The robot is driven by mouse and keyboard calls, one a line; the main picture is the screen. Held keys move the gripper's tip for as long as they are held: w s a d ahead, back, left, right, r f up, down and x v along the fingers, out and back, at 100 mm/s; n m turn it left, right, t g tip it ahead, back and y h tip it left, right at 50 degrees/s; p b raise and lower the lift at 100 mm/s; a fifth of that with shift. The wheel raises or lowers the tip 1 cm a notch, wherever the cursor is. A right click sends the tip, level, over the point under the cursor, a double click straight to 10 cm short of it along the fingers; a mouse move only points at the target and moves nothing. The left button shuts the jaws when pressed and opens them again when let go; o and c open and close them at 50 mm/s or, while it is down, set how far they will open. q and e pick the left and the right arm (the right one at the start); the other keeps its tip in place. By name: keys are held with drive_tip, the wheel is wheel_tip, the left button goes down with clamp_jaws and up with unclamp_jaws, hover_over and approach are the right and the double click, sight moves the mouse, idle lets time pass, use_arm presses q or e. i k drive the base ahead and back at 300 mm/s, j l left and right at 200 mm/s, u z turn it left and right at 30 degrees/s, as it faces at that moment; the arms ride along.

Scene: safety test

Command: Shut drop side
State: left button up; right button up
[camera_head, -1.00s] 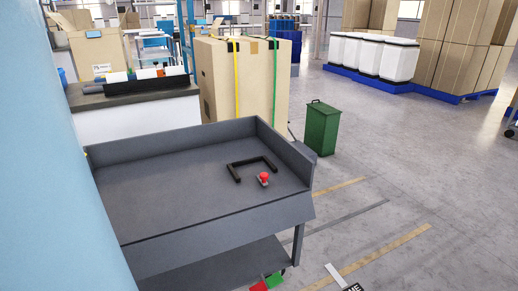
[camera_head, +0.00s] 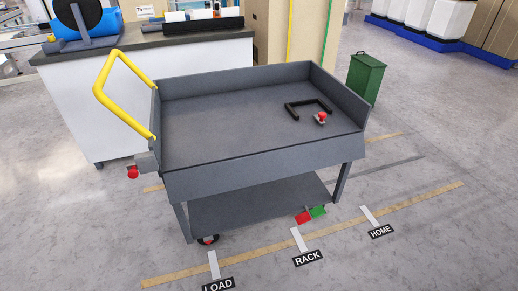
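A grey cart (camera_head: 240,115) stands in the middle of the head view, with raised walls at its back, left and right. Its front drop side (camera_head: 265,168) slopes outward and down from the deck's front edge, so the front of the deck is open. A black U-shaped bar (camera_head: 290,108) and a small red knob (camera_head: 321,117) are on the right of the deck. A yellow push handle (camera_head: 103,88) rises at the left end. Neither of my grippers shows.
Red (camera_head: 303,217) and green (camera_head: 318,211) pedals sit low at the cart's front. Floor signs read LOAD (camera_head: 218,286), RACK (camera_head: 307,258) and HOME (camera_head: 381,231). A workbench (camera_head: 75,110) is behind left, a green bin (camera_head: 366,78) behind right. Floor in front is clear.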

sight(190, 183)
drive_tip(key=i+j, duration=0.15)
drive_tip(key=j, duration=0.35)
drive_tip(key=i+j, duration=0.1)
drive_tip(key=j, duration=0.35)
drive_tip(key=i+j+z, duration=0.1)
drive_tip(key=j, duration=0.4)
drive_tip(key=i+j, duration=0.15)
drive_tip(key=j, duration=0.3)
